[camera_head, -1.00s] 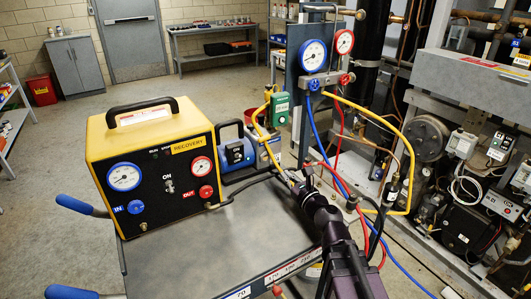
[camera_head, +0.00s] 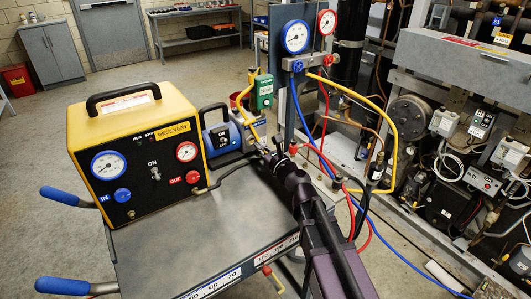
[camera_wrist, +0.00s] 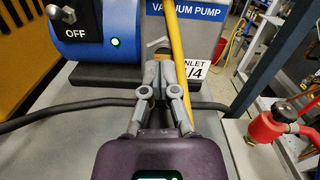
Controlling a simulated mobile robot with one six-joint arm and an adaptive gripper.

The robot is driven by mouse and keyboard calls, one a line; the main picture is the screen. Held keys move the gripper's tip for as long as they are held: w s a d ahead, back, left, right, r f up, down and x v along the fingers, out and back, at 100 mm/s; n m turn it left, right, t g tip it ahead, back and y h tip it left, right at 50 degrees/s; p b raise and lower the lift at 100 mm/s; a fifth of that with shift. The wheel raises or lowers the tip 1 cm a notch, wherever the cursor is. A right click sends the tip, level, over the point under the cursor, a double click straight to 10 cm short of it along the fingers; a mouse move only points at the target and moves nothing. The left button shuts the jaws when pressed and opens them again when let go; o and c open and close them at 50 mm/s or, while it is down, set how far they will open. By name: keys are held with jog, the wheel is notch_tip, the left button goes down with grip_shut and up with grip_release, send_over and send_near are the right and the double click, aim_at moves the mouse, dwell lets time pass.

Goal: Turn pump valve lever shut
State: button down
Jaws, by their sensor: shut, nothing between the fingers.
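The blue vacuum pump (camera_head: 217,139) stands beside the yellow recovery machine. Its blue body and "VACUUM PUMP" label (camera_wrist: 185,8) show in the wrist view, with an "INLET 1/4" tag (camera_wrist: 196,68) at the right. A small brass-coloured part (camera_wrist: 157,44) shows just beyond my fingertips. I cannot make out the valve lever clearly; my fingers may hide it. My gripper (camera_wrist: 163,72) is shut and empty in front of the pump's inlet side. It also shows in the head view (camera_head: 268,152). I cannot tell whether it touches anything.
A yellow hose (camera_wrist: 177,38) runs down close behind my fingertips. A black cable (camera_wrist: 60,111) crosses the cart top. A red fitting (camera_wrist: 267,130) is at the right. The recovery machine (camera_head: 137,150) stands left; gauges (camera_head: 296,37) rise behind. The front cart top (camera_head: 190,235) is clear.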

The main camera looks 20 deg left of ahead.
aim_at(247, 126)
jog(key=w+a, duration=0.1)
jog(key=w+a+r+p, duration=0.1)
jog(key=shift+a, duration=0.3)
jog(key=shift+a+r+p, duration=0.2)
jog(key=shift+r+p, duration=0.55)
jog(key=shift+r, duration=0.05)
jog(key=shift+a+r+p, duration=0.15)
jog(key=shift+r+p, duration=0.6)
jog(key=shift+a+r+p, duration=0.2)
jog(key=shift+r+p, duration=0.55)
jog(key=shift+p, duration=0.05)
jog(key=shift+f, duration=0.1)
